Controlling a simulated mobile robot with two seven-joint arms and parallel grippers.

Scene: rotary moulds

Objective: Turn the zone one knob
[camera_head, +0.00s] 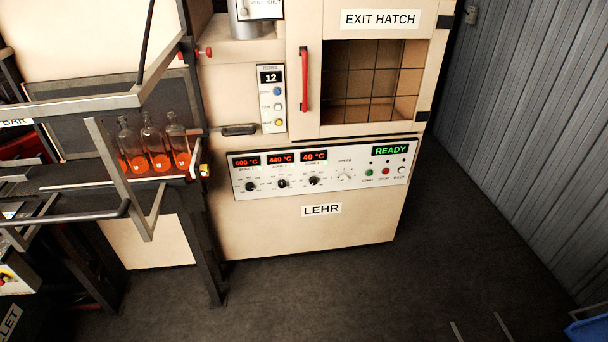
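The zone one knob (250,186) is the small black knob at the left of the white control panel (331,195) on the lehr (262,235). The red display (247,161) above it seems to read 600 °C. Its pointer direction is too small to read. Two similar knobs follow to its right, the zone two knob (282,184) under 440 °C and the zone three knob (315,181) under 40 °C. Nothing touches the zone one knob. Neither of my grippers can be made out in the head view.
Several glass bottles (154,145) with orange glowing bases stand on the conveyor left of the panel, near a metal frame (118,165). A green READY display (391,150) is lit. The exit hatch (372,80) has a red handle (304,78). The floor (330,290) in front is clear.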

